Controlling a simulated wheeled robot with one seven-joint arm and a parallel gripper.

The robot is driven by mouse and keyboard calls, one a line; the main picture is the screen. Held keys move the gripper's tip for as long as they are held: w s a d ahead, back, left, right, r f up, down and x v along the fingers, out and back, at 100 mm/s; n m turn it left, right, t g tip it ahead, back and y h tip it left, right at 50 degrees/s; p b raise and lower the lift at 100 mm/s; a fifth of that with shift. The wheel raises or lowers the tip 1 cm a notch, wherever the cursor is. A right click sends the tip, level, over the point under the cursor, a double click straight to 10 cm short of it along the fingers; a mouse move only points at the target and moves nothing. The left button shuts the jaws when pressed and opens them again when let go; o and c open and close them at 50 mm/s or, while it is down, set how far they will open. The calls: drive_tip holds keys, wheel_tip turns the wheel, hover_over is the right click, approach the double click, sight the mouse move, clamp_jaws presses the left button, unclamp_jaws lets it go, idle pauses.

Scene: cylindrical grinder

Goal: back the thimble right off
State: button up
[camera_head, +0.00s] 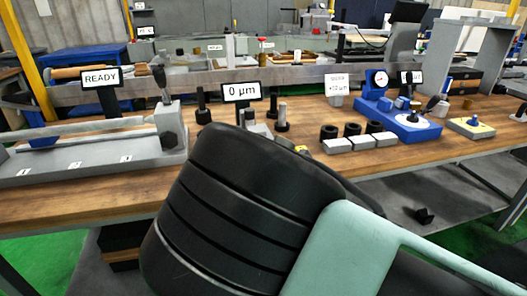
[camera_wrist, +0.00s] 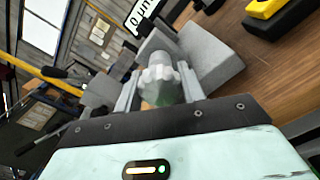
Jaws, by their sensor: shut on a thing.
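In the wrist view, the thimble (camera_wrist: 158,82) is a grey, lobed knob on a grey micrometer body (camera_wrist: 205,62). My gripper (camera_wrist: 158,90) has one finger on each side of the knob and is shut on it. The knob's far side is hidden. In the head view, the display (camera_head: 241,92) behind the micrometer reads "0 µm". My black arm hides the gripper and most of the micrometer there; only small grey parts show beside the display.
A grey bench fixture (camera_head: 95,155) with a "READY" sign (camera_head: 100,78) stands at the left. Black cylinders with grey blocks (camera_head: 353,141) and a blue dial gauge stand (camera_head: 398,122) are at the right. A yellow-and-black block (camera_wrist: 275,12) lies near the micrometer.

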drive_tip(key=shift+f+n, duration=0.1)
drive_tip(key=shift+n, duration=0.4)
drive_tip(key=o, duration=1)
drive_tip(key=shift+s, duration=0.1)
drive_tip(key=p+v, duration=0.3)
drive_tip(key=v, duration=1.4)
drive_tip(key=shift+s, duration=0.15)
